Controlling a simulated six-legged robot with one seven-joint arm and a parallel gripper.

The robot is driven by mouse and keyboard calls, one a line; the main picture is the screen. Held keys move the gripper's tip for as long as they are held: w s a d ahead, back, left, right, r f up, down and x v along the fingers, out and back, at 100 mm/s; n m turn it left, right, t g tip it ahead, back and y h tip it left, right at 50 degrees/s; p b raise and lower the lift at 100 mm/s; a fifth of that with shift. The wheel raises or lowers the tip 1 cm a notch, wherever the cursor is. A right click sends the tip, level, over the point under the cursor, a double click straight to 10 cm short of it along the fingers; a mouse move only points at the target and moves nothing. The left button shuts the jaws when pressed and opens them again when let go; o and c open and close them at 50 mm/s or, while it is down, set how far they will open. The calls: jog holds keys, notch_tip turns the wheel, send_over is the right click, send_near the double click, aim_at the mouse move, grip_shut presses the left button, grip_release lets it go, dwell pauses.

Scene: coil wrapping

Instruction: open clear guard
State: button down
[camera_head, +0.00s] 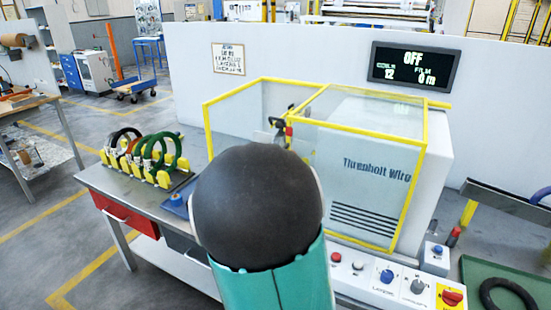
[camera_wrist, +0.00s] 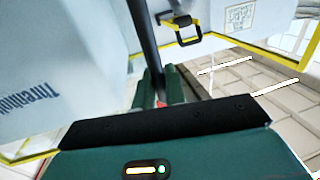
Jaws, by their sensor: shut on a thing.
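The clear guard (camera_head: 374,152) is a see-through, yellow-framed cover on the white wrapping machine, right of centre in the head view. Its yellow edge shows at lower left in the wrist view (camera_wrist: 30,155). My gripper (camera_wrist: 162,88) is shut on a dark bar (camera_wrist: 143,40) that runs up between its fingers. I cannot tell how the bar joins the guard. In the head view my dark, round arm joint hides most of the gripper; small black and red parts show near the guard's left edge. A black-and-yellow handle (camera_wrist: 183,30) stands beyond the bar.
A display (camera_head: 413,66) reads OFF, coils 12, film 0 m. A rack of dark and green coils (camera_head: 145,155) stands on the bench at left. A control panel (camera_head: 388,290) with several knobs and buttons lies along the front. A green tray (camera_head: 478,270) holds a black ring at right.

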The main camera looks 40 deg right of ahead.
jog(key=s+d, duration=0.2)
jog(key=s, duration=0.4)
jog(key=shift+d, duration=0.1)
jog(key=c, duration=1.5)
grip_release()
jog(key=shift+c, duration=0.2)
